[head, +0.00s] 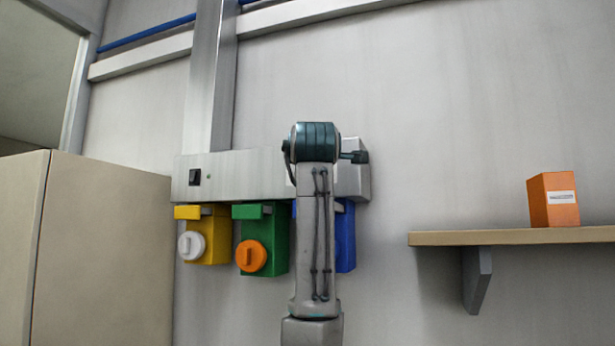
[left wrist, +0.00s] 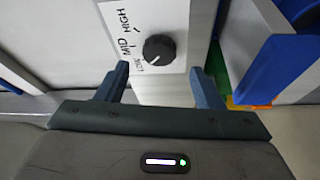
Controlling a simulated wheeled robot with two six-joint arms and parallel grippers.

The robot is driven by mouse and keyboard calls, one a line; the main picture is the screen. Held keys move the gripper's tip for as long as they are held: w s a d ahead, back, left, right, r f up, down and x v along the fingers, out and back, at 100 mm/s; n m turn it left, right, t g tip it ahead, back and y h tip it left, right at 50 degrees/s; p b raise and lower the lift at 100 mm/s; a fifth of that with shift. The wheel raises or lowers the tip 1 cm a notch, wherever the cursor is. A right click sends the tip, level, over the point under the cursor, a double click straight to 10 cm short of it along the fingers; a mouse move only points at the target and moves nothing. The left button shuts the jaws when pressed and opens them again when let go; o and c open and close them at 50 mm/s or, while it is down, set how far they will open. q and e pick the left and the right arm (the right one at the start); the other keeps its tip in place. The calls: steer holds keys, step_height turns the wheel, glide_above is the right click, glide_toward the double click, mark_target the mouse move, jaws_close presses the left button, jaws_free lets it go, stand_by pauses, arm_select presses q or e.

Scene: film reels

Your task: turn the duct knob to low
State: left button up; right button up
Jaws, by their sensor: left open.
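The duct knob (left wrist: 158,48) is a round black dial on a pale plate (left wrist: 165,85) in the left wrist view. The labels HIGH, MID and LOW are printed beside it. I cannot clearly tell which label its pointer faces. My left gripper (left wrist: 160,77) is open, its two fingers apart on either side of the view, just short of the knob and not closed on it. In the head view my left arm stands in front of the grey wall duct box (head: 235,174) and hides the knob and the gripper's fingertips. My right gripper is not in view.
Yellow (head: 206,251), green (head: 277,225) and blue (head: 345,237) boxes hang below the duct box, close to my arm. A wooden shelf (head: 460,239) with an orange box (head: 553,200) is at the right. A beige cabinet (head: 105,255) stands at the left.

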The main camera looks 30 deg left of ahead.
arm_select(q)
steer(key=b+v, duration=0.2)
steer(key=v, duration=0.4)
steer(key=shift+f, duration=0.1)
stand_by(0.4)
